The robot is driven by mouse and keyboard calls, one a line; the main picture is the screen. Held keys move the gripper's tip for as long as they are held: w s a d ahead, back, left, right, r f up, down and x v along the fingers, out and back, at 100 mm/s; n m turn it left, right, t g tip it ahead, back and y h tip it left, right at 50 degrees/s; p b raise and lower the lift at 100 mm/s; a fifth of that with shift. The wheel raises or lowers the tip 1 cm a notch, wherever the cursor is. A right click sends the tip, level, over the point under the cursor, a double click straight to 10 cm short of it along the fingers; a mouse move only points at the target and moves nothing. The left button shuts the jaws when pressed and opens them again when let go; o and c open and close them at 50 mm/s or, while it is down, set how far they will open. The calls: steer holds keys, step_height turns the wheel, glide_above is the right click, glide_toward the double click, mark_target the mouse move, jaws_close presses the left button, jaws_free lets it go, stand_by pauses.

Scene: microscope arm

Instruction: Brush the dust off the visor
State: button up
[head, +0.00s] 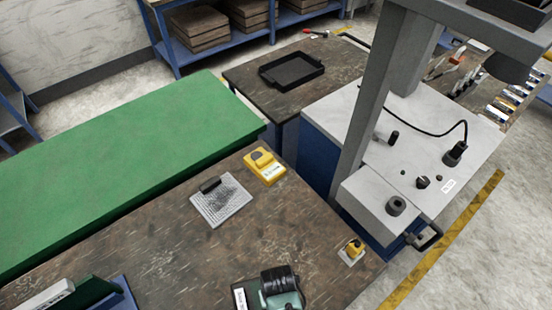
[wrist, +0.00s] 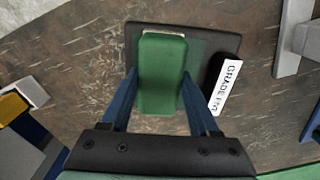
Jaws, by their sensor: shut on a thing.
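My gripper (wrist: 160,100) is shut on a green block-shaped thing (wrist: 163,75), which could be the brush. A pale strip shows at its far end; no bristles are visible. It is over a dark pad or holder (wrist: 140,60); I cannot tell whether they touch. In the head view my gripper (head: 280,288) is seen from above at the bottom edge and hides most of what it holds. A dark green panel (head: 90,292) with a blue support stands at the bottom left of the bench. It may be the visor, but I cannot be sure, and no dust is visible on it.
On the brown bench are a grey mesh plate (head: 235,205) with a black piece, a yellow device (head: 264,167) and a small yellow-knobbed piece (head: 354,248). A grey machine column (head: 372,100) rises at right. The bench centre is clear.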

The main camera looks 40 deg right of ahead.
steer(key=shift+s, duration=0.15)
steer(key=shift+w+d+r+b, duration=0.1)
steer(key=shift+w+d+b, duration=0.1)
steer(key=shift+w, duration=0.3)
steer(key=shift+w+d+b, duration=0.15)
steer(key=shift+w, duration=0.35)
steer(key=shift+w, duration=0.1)
steer(key=shift+w+d+b, duration=0.35)
steer(key=shift+w+b, duration=0.15)
steer(key=shift+w, duration=0.35)
steer(key=shift+s+a, duration=0.1)
steer(key=shift+s, duration=0.05)
steer(key=shift+s+a+f+p, duration=0.15)
steer(key=shift+s+p, duration=0.15)
steer(key=shift+s, duration=0.15)
steer(key=shift+s+a+f+p, duration=0.1)
steer(key=shift+s+a+p, duration=0.05)
steer(key=shift+s+p, duration=0.2)
steer(key=shift+s, duration=0.15)
